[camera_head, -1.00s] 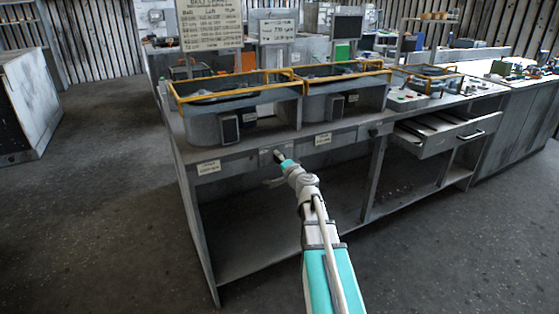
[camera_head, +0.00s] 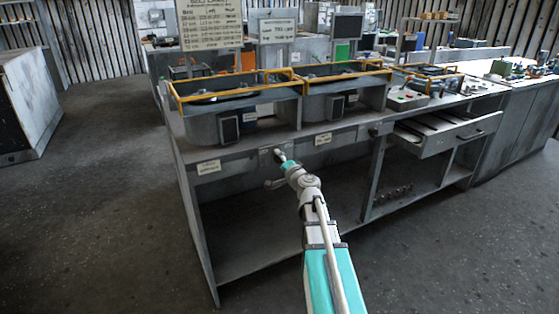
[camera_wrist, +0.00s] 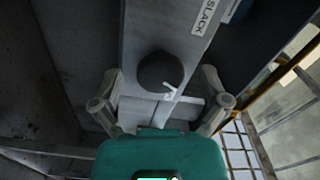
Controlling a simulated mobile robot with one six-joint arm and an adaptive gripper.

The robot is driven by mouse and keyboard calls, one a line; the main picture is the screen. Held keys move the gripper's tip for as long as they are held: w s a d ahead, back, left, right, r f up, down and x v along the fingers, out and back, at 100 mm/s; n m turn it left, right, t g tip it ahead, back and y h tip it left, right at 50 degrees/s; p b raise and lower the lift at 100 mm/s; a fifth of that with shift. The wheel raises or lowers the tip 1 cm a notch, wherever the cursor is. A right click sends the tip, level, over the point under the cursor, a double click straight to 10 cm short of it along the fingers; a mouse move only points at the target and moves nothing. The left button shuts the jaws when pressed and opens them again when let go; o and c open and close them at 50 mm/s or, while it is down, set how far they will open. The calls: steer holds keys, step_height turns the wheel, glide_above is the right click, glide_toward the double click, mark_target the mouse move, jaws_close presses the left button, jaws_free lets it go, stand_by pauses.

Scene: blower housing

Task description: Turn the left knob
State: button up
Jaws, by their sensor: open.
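The left knob (camera_wrist: 158,72) is dark and round with a white pointer mark, on the bench's grey front panel. It lies between the two spread fingers of my open gripper (camera_wrist: 160,88) in the wrist view, with a gap on both sides. No finger visibly touches it. In the head view my gripper (camera_head: 284,163) is at the front panel below the left housing, and the knob (camera_head: 278,154) shows only as a small dark spot at its tip. How deep the fingers reach around the knob is unclear.
A label reading SLACK (camera_wrist: 202,17) is near the knob. Another knob (camera_head: 374,131) is further right on the panel. An open drawer (camera_head: 447,140) juts out at the right. Two yellow-framed housings (camera_head: 205,128) stand above. The floor (camera_head: 110,220) at left is clear.

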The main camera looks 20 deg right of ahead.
steer(key=s, duration=1.1)
steer(key=shift+d, duration=0.15)
steer(key=s+a+f+n+g+y, duration=0.1)
steer(key=a+f+n+g+y, duration=0.3)
steer(key=a, duration=0.5)
steer(key=s+a+f+n+g+y, duration=0.15)
steer(key=a+f+n+g, duration=0.3)
steer(key=a, duration=0.45)
steer(key=s+a+f+n+g+h, duration=0.5)
steer(key=s+f+n+g+h, duration=0.1)
steer(key=s+f+g, duration=0.45)
step_height(320, 180, up, 27)
steer(key=t+p, duration=0.1)
steer(key=p, duration=2.5)
steer(key=shift+s+d+p, duration=0.2)
steer(key=shift+s+p, duration=0.1)
steer(key=shift+p, duration=0.05)
steer(key=shift+c, duration=0.2)
